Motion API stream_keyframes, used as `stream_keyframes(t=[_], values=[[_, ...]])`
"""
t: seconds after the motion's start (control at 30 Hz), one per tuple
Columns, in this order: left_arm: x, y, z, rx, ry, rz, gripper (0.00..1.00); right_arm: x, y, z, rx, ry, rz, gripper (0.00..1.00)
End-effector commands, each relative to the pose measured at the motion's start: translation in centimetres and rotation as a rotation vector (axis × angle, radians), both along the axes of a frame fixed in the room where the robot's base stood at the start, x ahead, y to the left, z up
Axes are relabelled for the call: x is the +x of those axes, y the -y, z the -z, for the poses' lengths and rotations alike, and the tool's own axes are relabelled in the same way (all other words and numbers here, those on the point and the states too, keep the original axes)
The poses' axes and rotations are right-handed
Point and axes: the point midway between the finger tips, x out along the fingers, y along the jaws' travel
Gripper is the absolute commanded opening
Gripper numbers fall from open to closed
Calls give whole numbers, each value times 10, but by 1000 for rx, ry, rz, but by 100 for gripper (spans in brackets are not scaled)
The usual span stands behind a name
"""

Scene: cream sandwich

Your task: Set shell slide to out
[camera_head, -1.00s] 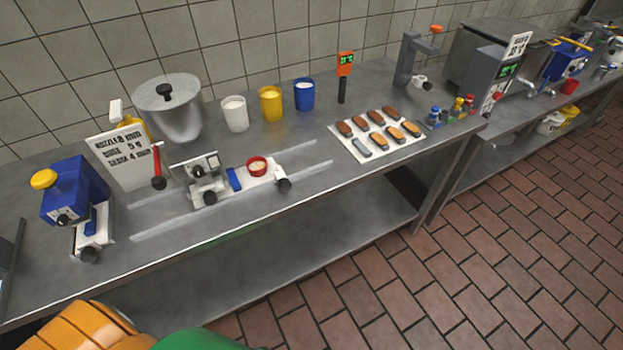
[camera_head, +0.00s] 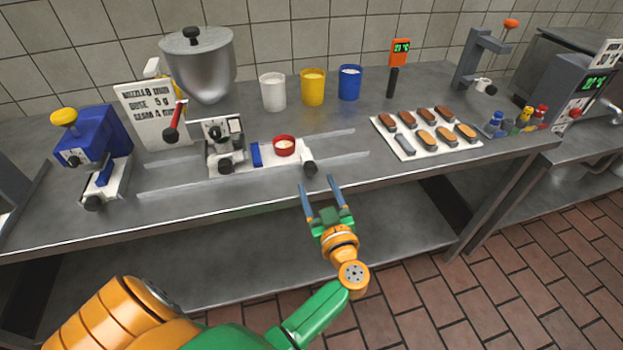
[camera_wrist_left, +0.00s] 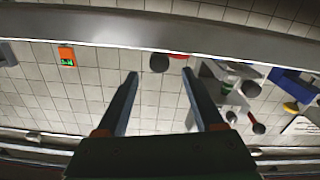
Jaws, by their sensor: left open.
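A white slide plate (camera_head: 271,157) with a red-rimmed cup (camera_head: 284,146), a blue block and a black knob (camera_head: 310,168) at its right end sits on the bench between two pale rails. A grey-white dial unit (camera_head: 222,142) stands at its left end. I take this plate to be the shell slide; no label on it can be read. My left gripper (camera_head: 316,184) is open and empty, its fingertips by the bench's front edge, just short of the black knob. In the left wrist view a dark round knob (camera_wrist_left: 159,62) shows between the open fingers (camera_wrist_left: 160,74).
A blue machine (camera_head: 92,138) with a yellow knob stands at the left. A steel hopper (camera_head: 200,68), a sign (camera_head: 150,112) and white, yellow and blue cups stand behind the rails. A white tray (camera_head: 404,151) of shells lies to the right. The floor in front is clear.

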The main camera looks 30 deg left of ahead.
Motion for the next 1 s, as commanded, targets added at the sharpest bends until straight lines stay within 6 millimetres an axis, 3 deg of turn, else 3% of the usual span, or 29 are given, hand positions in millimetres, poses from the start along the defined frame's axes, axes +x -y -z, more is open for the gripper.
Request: stream_keyframes(t=[0.3, 0.6, 0.87, 1.0], values=[[37, -44, 2, 5, 1, 1, 69, 0, 1, 29, -2, -1, 0, 69], [42, -49, -1, 3, -1, 4, 69, 0, 1, 29, -2, 0, 0, 69], [41, -48, -1, 3, -1, 4, 0, 0, 2, 28, -2, 0, 0, 69], [41, -48, -1, 3, -1, 4, 0, 0, 2, 29, -3, 1, 0, 69]])
